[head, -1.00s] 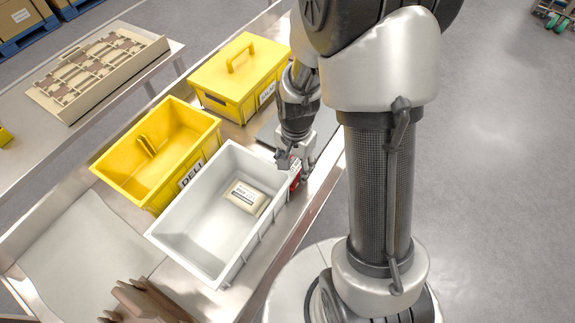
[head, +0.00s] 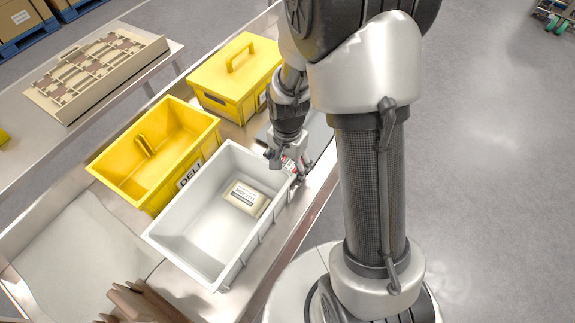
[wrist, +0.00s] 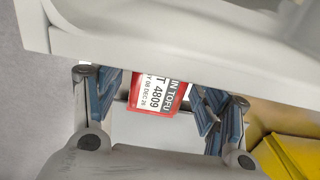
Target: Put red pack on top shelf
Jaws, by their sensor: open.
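The red pack (wrist: 158,92) shows in the wrist view as a red-edged piece with a white label reading "IN TOFU" and "4809". It lies between the spread fingers of my gripper (wrist: 155,102), with gaps on both sides, and its upper part is hidden behind a pale rim. In the head view my gripper (head: 289,163) points down beside the far right corner of the white tote (head: 222,155). Only a little red shows there, mostly covered by the gripper. I cannot make out a top shelf in these views.
A pale pack (head: 246,197) lies in the white tote. An open yellow bin (head: 130,178) and a lidded yellow box (head: 226,75) stand beside and behind it. A beige slotted tray (head: 95,75) is on the left table. Open floor (head: 485,150) lies to the right.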

